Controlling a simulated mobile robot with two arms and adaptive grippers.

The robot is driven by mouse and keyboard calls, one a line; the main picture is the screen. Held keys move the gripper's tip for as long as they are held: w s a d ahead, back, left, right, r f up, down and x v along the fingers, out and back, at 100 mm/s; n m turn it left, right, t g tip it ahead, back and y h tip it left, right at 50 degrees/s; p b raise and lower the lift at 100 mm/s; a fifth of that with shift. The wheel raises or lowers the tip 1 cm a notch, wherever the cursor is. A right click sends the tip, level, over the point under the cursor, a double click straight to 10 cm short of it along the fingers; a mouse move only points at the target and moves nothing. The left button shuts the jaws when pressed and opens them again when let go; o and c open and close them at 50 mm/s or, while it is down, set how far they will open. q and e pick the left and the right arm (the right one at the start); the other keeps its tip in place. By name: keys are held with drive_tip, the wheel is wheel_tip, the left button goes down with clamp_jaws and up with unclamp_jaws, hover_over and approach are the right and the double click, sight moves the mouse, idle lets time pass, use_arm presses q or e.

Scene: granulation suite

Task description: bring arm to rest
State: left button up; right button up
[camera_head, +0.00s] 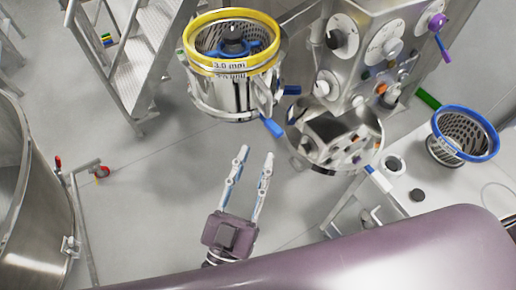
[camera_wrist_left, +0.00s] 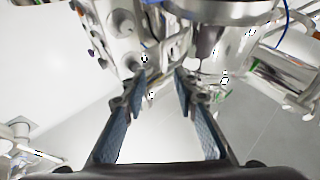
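My left gripper (camera_head: 256,163) points up the picture in the head view, over bare grey floor. Its two fingers stand apart with nothing between them. In the left wrist view the same gripper (camera_wrist_left: 161,84) shows two blue-padded fingers spread apart and empty, with steel machine parts beyond the tips. My right gripper does not show in either view. A mauve surface, part of my own body, fills the bottom of the head view.
A steel mill with a yellow-rimmed basket (camera_head: 190,62) stands above the gripper. A control panel (camera_head: 375,45) is right of it. A blue-rimmed sieve basket (camera_head: 489,143) sits on a white table (camera_head: 440,183) at right. A steel vessel (camera_head: 30,215) is at left. Floor (camera_head: 150,200) between is clear.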

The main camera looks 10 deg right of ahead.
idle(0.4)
use_arm(q)
drive_tip(key=a+f+g+y, duration=0.2)
drive_tip(key=a+f+g, duration=0.1)
drive_tip(key=f, duration=1.1)
drive_tip(key=s+a+f+g+y+b, duration=0.1)
drive_tip(key=a+f+g+y, duration=0.15)
drive_tip(key=f, duration=1.05)
drive_tip(key=a+f+g+y, duration=0.2)
drive_tip(key=a+f+g, duration=0.1)
drive_tip(key=f, duration=1.1)
drive_tip(key=s+a+f+n+g+y, duration=0.1)
drive_tip(key=s+a+f+g, duration=0.1)
drive_tip(key=s+a+f, duration=0.4)
drive_tip(key=s+a+f+n+g+y, duration=0.1)
drive_tip(key=s+a+f+g+y, duration=0.15)
drive_tip(key=f, duration=0.65)
drive_tip(key=s+a+f+g, duration=0.1)
drive_tip(key=s+a+f, duration=0.2)
drive_tip(key=s, duration=0.3)
drive_tip(key=s+a+f+n+g+y, duration=0.1)
drive_tip(key=s+a+f+g, duration=0.1)
drive_tip(key=s+a, duration=0.3)
drive_tip(key=s+a+f+g+y+b, duration=0.1)
drive_tip(key=s+a+f+g, duration=0.1)
drive_tip(key=s+a+f, duration=0.2)
drive_tip(key=s+f, duration=0.1)
drive_tip(key=s, duration=0.2)
drive_tip(key=shift+a+n, duration=0.25)
drive_tip(key=shift+n, duration=0.15)
